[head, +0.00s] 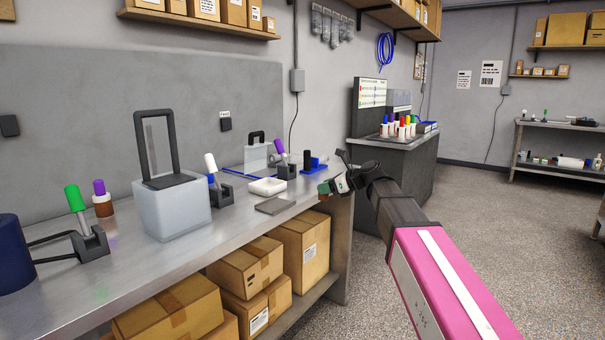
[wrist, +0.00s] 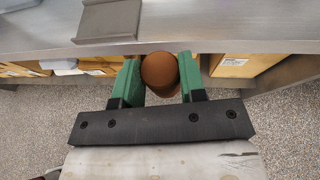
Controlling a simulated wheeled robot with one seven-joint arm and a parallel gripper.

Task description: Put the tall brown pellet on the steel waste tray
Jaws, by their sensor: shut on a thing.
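My gripper (head: 325,190) is out past the front edge of the bench in the head view. In the wrist view its green fingers (wrist: 160,82) are shut on the brown pellet (wrist: 160,70), a rounded brown piece seen end-on, so its height is hard to judge there. The steel waste tray (head: 274,205) is a flat grey plate with a low lip on the bench, left of my gripper. It also shows at the top of the wrist view (wrist: 108,22), ahead and to the left of the pellet. The tray's visible part is empty.
A white dish (head: 267,186) sits just behind the tray. A dark holder with a white-capped tool (head: 217,185) and a translucent box (head: 172,208) stand to its left. Cardboard boxes (head: 305,250) fill the shelf below. Bench metal around the tray's front is clear.

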